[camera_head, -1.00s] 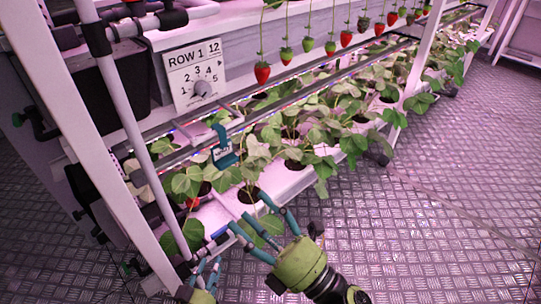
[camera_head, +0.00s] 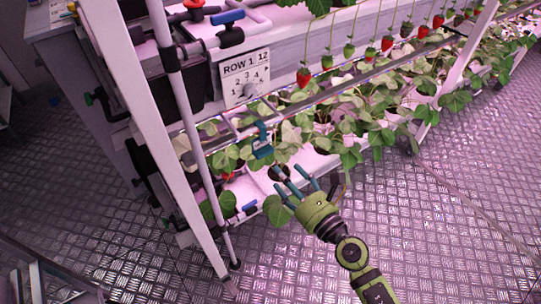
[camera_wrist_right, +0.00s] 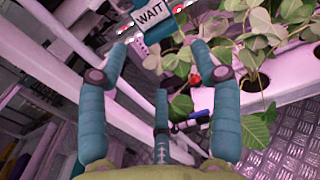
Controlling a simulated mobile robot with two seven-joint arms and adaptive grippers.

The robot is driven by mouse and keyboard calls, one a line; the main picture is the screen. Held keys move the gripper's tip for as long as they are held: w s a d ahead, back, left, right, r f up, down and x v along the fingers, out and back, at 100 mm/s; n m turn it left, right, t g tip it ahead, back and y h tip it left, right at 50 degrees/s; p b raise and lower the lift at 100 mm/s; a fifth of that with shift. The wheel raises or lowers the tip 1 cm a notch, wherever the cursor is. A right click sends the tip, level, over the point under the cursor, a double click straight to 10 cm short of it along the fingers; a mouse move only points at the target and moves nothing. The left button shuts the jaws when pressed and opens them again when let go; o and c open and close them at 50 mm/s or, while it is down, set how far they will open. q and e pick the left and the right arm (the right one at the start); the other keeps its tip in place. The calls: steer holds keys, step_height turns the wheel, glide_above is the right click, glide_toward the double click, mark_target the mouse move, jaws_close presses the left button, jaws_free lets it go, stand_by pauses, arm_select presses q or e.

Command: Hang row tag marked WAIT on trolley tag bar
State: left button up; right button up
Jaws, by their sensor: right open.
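The row tag marked WAIT (camera_wrist_right: 150,16) is a teal holder with a white label, at the top of the right wrist view. In the head view it appears as a small teal piece (camera_head: 262,141) hanging at the front rail of the rack. My right gripper (camera_head: 291,180) has its teal fingers spread and empty, just below and to the right of the tag. In the right wrist view the fingers (camera_wrist_right: 163,62) point toward the tag, with a gap between. My left gripper is out of view. I cannot make out the trolley tag bar.
The berry rack (camera_head: 196,190) has a white post at its left end and leafy plants along its trough. A ROW 1 sign (camera_head: 245,76) is above. A metal frame (camera_head: 38,285) stands at the bottom left. The plate floor (camera_head: 450,220) on the right is clear.

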mark_target(267, 154)
steer(key=shift+x, duration=4.45)
jaws_close()
steer(key=shift+r, duration=0.15)
steer(key=shift+r+p, duration=1.05)
steer(key=shift+p, duration=0.05)
